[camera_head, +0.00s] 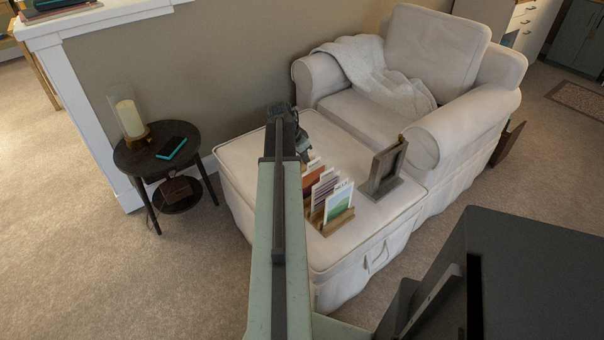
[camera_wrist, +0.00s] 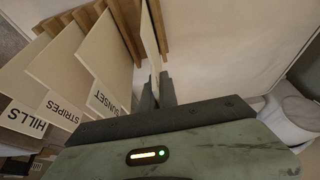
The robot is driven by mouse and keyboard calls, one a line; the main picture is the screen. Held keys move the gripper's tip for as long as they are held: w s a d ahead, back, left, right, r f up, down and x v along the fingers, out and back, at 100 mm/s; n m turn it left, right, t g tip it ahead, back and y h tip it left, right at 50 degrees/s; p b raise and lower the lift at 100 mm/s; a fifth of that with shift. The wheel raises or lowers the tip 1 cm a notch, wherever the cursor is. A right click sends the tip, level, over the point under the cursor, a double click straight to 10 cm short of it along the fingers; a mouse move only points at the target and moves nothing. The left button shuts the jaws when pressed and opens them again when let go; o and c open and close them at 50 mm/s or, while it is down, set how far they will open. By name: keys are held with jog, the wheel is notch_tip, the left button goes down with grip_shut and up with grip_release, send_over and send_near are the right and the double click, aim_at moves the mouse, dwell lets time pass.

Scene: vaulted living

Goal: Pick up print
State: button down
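Several prints stand in a wooden rack (camera_head: 338,222) on the white ottoman. The front one is a green print (camera_head: 338,203); behind it are a striped print (camera_head: 322,187) and an orange print (camera_head: 312,177). In the wrist view, cards marked HILLS (camera_wrist: 35,108), STRIPES (camera_wrist: 62,85) and SUNSET (camera_wrist: 105,70) fan out at the left. My gripper (camera_head: 304,153) is at the rack's far end. In the wrist view, its fingers (camera_wrist: 157,92) are close together around the edge of another, thin pale print (camera_wrist: 150,40). That print's face is hidden.
An armchair (camera_head: 430,60) with a throw adjoins behind. Carpet is clear at left.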

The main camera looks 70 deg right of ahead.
jog(key=shift+r, duration=0.1)
dwell(0.4)
notch_tip(320, 180, up, 15)
jog(key=p, duration=1.5)
